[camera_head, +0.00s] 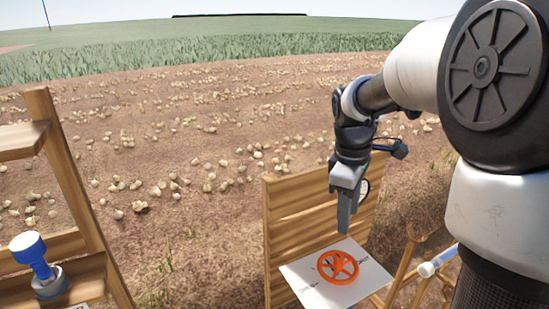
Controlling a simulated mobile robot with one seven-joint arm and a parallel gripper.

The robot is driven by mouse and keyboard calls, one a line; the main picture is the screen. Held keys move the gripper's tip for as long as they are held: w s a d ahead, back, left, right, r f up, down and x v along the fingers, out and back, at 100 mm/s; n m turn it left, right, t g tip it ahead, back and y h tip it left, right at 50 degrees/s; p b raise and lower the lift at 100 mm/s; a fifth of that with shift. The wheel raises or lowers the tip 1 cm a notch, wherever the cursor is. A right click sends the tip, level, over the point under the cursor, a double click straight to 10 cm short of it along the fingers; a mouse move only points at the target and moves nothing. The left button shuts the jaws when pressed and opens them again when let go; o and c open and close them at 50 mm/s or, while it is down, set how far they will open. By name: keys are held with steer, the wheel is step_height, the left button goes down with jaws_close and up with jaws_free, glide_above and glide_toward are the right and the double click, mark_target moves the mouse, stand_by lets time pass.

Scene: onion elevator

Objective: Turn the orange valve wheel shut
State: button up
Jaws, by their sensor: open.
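The orange valve wheel (338,266) is a spoked ring with a hub. It lies on a white board (310,289) with dark marks near its edges, at the lower middle of the head view. My gripper (344,228) points down and hangs above the far edge of the wheel, apparently apart from it. The jaws are open with nothing seen between them. One finger hides the other from this side, and the exact gap to the wheel cannot be told.
A wooden panel (290,215) stands upright behind the board. A white and blue cylinder (436,260) lies on a wooden stand at right. Open field with scattered onions spreads behind.

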mark_target(339, 257)
steer(key=w+d+f+n+y, duration=0.1)
steer(key=w+d+f+n, duration=0.2)
steer(key=w+f, duration=0.45)
steer(key=shift+g, duration=0.4)
step_height(339, 257, down, 17)
steer(key=shift+s+f+b, duration=0.1)
steer(key=shift+b, duration=0.8)
steer(key=shift+c, duration=0.4)
steer(key=c, duration=1)
steer(key=shift+o, duration=0.2)
